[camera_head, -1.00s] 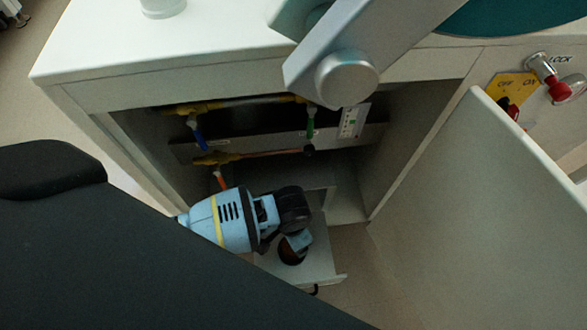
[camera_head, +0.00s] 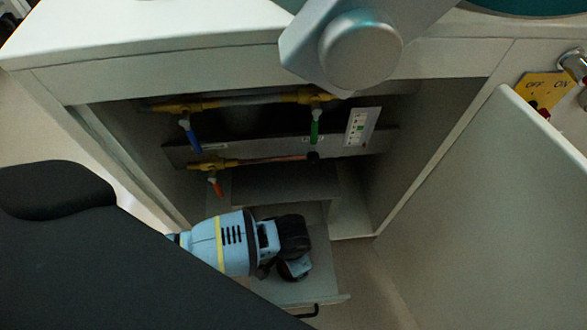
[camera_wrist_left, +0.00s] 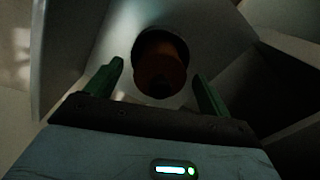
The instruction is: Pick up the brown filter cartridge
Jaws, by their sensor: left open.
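The brown filter cartridge (camera_wrist_left: 160,78) shows in the left wrist view as a dark, round-ended thing in a round opening of a pale holder (camera_wrist_left: 208,22). My left gripper (camera_wrist_left: 157,69) is open, with its green fingers apart on either side of the cartridge in that picture. I cannot tell whether they touch it or how deep they reach. In the head view the left gripper (camera_head: 294,269) points down over a pulled-out drawer (camera_head: 325,290) and hides the cartridge. My right gripper is not in view.
The drawer sits low in an open cabinet (camera_head: 385,185), with a black handle (camera_head: 305,312) at its front. Yellow pipe fittings with blue, green and red levers (camera_head: 190,135) run across the back. An open door (camera_head: 490,210) stands at the right.

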